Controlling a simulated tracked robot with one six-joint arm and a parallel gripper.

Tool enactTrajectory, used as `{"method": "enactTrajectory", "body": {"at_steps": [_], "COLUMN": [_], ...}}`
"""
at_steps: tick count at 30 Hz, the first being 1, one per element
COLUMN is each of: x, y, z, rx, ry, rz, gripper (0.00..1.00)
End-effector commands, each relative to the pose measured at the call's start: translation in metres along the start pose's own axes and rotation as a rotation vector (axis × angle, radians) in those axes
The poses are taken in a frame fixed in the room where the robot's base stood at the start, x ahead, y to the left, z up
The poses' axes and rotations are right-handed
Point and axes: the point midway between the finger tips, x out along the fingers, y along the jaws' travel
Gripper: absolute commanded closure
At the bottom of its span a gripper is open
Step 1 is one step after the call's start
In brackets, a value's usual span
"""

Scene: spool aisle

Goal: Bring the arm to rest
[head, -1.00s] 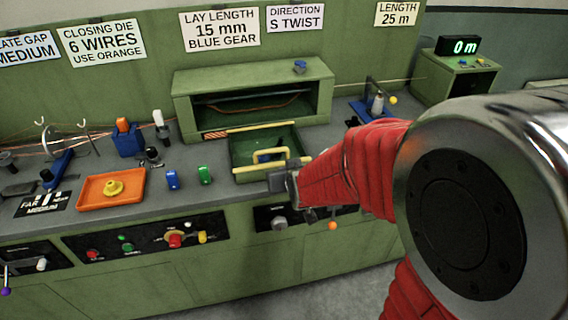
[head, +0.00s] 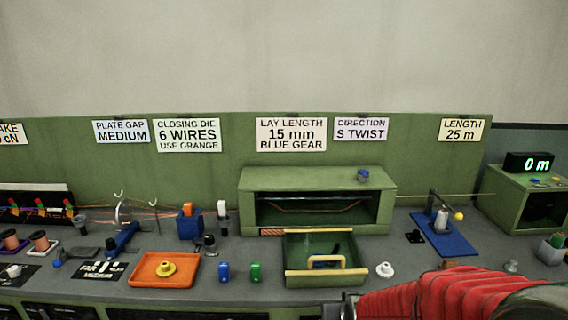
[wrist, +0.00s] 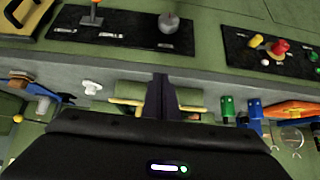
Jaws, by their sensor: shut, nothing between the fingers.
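My arm in its red sleeve (head: 440,297) reaches in from the lower right of the head view. My gripper (head: 344,306) is at the bottom edge there, in front of the bench and just below the open green drawer, and is partly cut off. In the wrist view the dark fingers of my gripper (wrist: 160,95) are together with nothing between them. They point at the bench's front edge, between the control panels and the bench top.
The green drawer (head: 292,282) with a yellow handle stands open. Blue (head: 224,271) and green (head: 256,272) pieces, an orange tray (head: 150,281) and a white knob-like piece (head: 385,269) are on the bench. Control panels (wrist: 140,28) line its front.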

Motion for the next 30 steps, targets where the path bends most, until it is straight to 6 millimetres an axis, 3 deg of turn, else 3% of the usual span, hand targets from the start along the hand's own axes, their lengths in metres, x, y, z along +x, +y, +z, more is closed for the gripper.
{"method": "enactTrajectory", "body": {"at_steps": [6, 12, 21, 30], "x": [-0.035, -0.085, -0.155, -0.215], "y": [-0.002, -0.001, 0.002, 0.005], "z": [0.04, 0.061, 0.079, 0.084], "rx": [-0.002, -0.007, -0.01, -0.012], "ry": [-0.19, -0.308, -0.387, -0.364], "rz": [-0.008, -0.007, -0.002, 0.007], "gripper": [1.0, 1.0, 1.0, 1.0]}}
